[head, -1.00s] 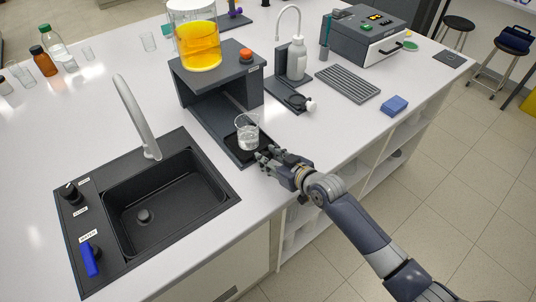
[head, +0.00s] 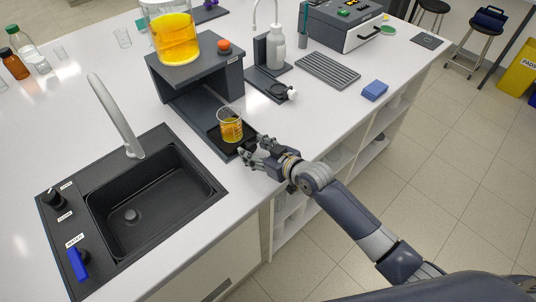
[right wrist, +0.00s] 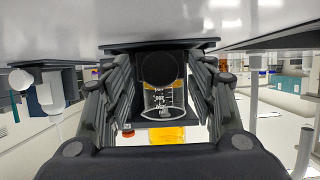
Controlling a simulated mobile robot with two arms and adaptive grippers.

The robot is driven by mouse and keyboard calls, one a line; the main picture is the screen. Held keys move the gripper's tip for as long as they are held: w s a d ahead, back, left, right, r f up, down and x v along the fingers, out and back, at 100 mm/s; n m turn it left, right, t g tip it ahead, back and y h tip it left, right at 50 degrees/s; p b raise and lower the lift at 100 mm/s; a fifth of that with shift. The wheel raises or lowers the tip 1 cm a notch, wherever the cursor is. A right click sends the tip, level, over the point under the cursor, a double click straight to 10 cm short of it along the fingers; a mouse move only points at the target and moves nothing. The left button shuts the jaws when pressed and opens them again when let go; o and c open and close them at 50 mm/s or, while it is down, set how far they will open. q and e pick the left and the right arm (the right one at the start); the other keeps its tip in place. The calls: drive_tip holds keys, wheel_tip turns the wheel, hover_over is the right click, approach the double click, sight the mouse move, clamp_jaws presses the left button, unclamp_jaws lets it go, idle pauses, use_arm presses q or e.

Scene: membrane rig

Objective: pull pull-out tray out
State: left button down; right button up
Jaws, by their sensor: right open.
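The pull-out tray (head: 214,137) is dark and low, at the front of the dark stand (head: 200,82). A glass beaker (head: 230,128) with amber liquid stands upright on it. My right gripper (head: 250,150) is open at the tray's front end, close to the beaker. In the right wrist view, which looks upside down, a round black knob (right wrist: 161,68) shows between the spread fingers of my right gripper (right wrist: 162,82), and the beaker (right wrist: 165,104) is behind it. I cannot tell whether the fingers touch the knob. My left gripper is out of view.
A large vessel of orange liquid (head: 174,38) stands on top of the stand, beside an orange-red knob (head: 224,45). A black sink (head: 145,205) with a tap (head: 117,118) is at left. A bottle (head: 277,50) and a blue block (head: 375,90) are at right.

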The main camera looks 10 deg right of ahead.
drive_tip(key=v, duration=1.1)
drive_tip(key=shift+s, duration=0.2)
